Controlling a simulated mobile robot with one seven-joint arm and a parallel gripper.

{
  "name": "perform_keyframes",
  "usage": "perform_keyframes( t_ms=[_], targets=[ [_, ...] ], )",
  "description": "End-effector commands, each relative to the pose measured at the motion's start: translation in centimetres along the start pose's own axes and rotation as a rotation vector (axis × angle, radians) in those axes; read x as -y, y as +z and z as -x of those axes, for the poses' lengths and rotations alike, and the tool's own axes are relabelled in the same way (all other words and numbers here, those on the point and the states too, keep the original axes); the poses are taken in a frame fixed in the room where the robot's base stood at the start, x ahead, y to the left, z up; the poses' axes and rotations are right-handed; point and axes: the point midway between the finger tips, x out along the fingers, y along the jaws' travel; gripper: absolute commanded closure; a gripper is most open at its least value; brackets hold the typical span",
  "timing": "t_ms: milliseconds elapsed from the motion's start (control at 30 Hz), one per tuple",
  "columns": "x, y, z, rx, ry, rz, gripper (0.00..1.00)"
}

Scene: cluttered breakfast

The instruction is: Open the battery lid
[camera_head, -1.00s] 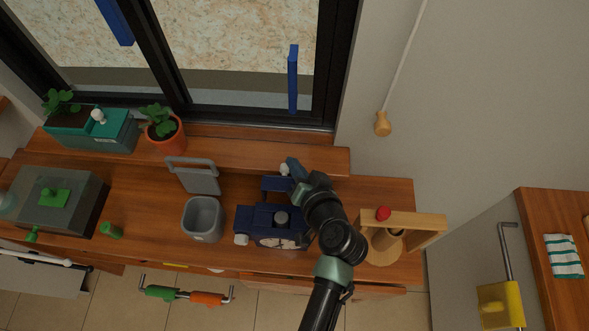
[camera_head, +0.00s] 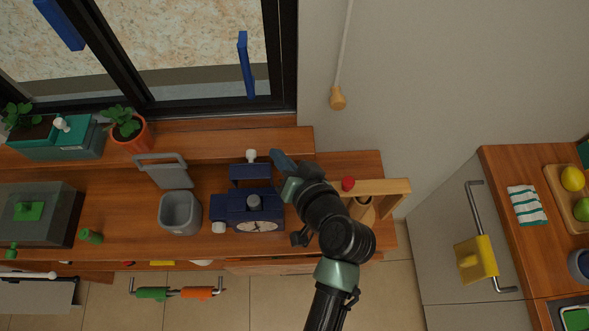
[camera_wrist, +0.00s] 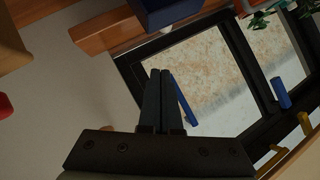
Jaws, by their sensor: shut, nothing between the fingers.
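A dark blue clock body (camera_head: 240,213) with a pale dial stands on the wooden counter in the head view. A flat dark blue panel (camera_head: 250,172) with a white knob (camera_head: 251,155) sticks out at its back; it looks like the battery lid, swung up from the body, though the hinge is not clear. My gripper (camera_head: 279,159) is shut and empty, just right of the panel with a small gap. In the wrist view my gripper's fingers (camera_wrist: 161,98) are together, and a dark blue block (camera_wrist: 172,14), probably part of the clock, is at the top edge.
A grey bin (camera_head: 180,212) with its lid raised is left of the clock. A wooden frame (camera_head: 385,187) with a red knob (camera_head: 348,183) stands close right of my arm. A potted plant (camera_head: 130,135) and the window (camera_head: 180,50) are behind.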

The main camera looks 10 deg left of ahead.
Motion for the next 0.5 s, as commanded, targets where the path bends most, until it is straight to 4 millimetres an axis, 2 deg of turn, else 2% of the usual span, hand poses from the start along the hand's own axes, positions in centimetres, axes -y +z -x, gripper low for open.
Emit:
perform_keyframes(
  t_ms=[100,233,500],
  targets=[
    [-0.1,0.1,2.1,-0.003,0.001,-0.001,1.0],
    [-0.1,-0.1,3.8,-0.001,0.001,0.0,1.0],
    [0.1,-0.2,5.2,0.0,-0.001,-0.001,1.0]
  ],
)
